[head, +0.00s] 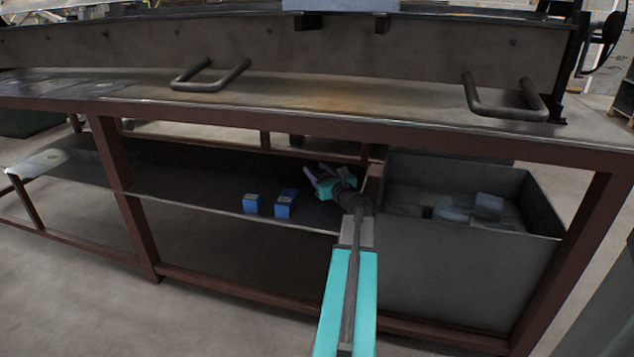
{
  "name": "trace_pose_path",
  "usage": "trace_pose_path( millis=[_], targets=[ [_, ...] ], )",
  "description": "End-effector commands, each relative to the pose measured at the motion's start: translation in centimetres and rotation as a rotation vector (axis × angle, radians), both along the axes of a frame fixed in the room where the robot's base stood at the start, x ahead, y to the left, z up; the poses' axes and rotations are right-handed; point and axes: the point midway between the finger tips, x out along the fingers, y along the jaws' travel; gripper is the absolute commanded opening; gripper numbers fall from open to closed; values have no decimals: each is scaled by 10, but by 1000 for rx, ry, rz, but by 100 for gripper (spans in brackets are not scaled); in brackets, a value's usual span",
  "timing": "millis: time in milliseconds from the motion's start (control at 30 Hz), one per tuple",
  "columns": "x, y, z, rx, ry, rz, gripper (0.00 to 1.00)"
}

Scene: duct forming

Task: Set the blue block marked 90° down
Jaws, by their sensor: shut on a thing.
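My gripper (328,184) reaches over the right end of the lower shelf (175,185), at the end of my teal arm. Its jaws are shut on a block, which is mostly hidden by the gripper and wrist. I cannot read any marking on it or tell whether it touches the shelf. Two blue blocks stand on the shelf to the left of my gripper: one near the front edge (251,204) and one closer to the gripper (285,204). They are apart from each other, and their markings are too small to read.
A grey open bin (455,268) with several pieces inside stands right of the shelf. The workbench top (330,105) with two dark handles lies above the shelf. A brown bench leg (125,200) stands at the left. The shelf left of the blue blocks is bare.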

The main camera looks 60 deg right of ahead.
Motion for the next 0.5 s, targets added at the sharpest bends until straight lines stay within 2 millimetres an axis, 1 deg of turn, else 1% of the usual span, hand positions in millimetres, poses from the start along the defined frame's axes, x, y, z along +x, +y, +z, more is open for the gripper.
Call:
trace_pose_path(
  millis=[33, 200, 300, 500],
  targets=[
    [0, 0, -11, 2, -1, 0, 2],
    [0, 0, -28, 0, -2, 0, 2],
    [0, 0, -33, 0, -1, 0, 2],
    [0, 0, -32, 0, -2, 0, 2]
  ],
)
